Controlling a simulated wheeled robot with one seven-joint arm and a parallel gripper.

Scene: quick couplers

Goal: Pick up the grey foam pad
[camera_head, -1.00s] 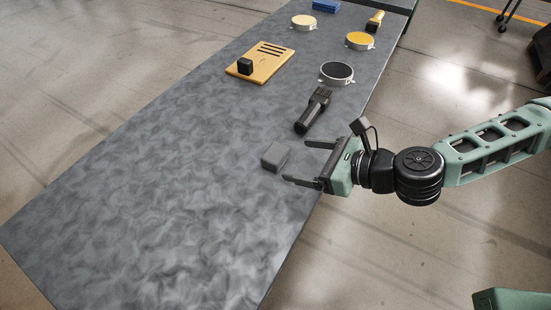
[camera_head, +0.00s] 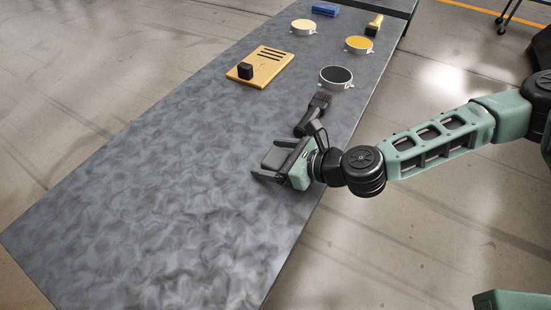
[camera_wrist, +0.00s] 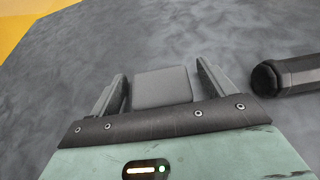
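The grey foam pad (camera_head: 273,158) is a small block on the grey table, near its right edge. In the wrist view the pad (camera_wrist: 162,88) lies between the two fingers of my gripper (camera_wrist: 162,72), with a narrow gap showing on each side. My gripper (camera_head: 267,158) is open and low over the table in the head view, with one finger on either side of the pad. The pad's near end is partly hidden by the gripper body in the wrist view.
A wooden board (camera_head: 270,70) with a black block (camera_head: 245,71) and round containers (camera_head: 336,77) stand farther back. The table's front left is clear.

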